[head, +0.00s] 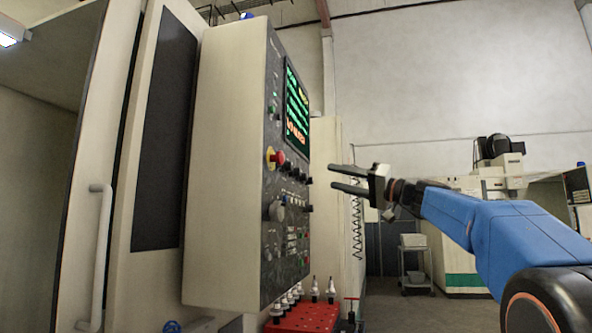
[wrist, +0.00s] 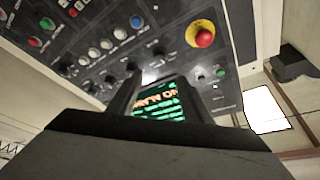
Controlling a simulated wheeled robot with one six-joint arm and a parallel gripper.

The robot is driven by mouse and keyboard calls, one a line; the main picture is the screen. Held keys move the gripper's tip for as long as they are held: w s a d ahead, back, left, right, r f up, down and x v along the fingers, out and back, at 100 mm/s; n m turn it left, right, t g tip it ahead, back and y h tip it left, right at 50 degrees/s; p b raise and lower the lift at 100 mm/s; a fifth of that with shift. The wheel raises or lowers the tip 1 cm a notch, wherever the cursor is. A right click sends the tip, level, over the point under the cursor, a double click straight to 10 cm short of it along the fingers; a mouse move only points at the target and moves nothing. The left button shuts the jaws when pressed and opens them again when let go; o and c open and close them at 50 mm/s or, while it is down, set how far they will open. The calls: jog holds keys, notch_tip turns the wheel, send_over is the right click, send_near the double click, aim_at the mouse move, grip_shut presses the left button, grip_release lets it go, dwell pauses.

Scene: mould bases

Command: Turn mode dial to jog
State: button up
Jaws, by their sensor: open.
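The control panel (head: 285,150) of a machine stands left of my gripper (head: 333,177) in the head view. Several black knobs (head: 294,174) sit in a row below its screen, and a larger grey dial (head: 277,211) sits lower down. I cannot tell which one is the mode dial, and no label or pointer position is readable. My gripper is open and empty, its two dark fingers pointing at the panel, apart from it. In the wrist view the gripper (wrist: 156,80) shows at the bottom centre, with a black knob (wrist: 158,52) beyond the fingers.
A red emergency stop on a yellow base (wrist: 204,37) sits near the knobs. The lit screen (head: 297,110) is above them. A red tray (head: 305,318) with tool holders stands below the panel. A trolley (head: 415,262) stands in the background.

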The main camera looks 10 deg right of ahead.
aim_at(292, 167)
jog(key=x, duration=1.5)
jog(key=shift+w+a, duration=0.2)
jog(key=c, duration=1.1)
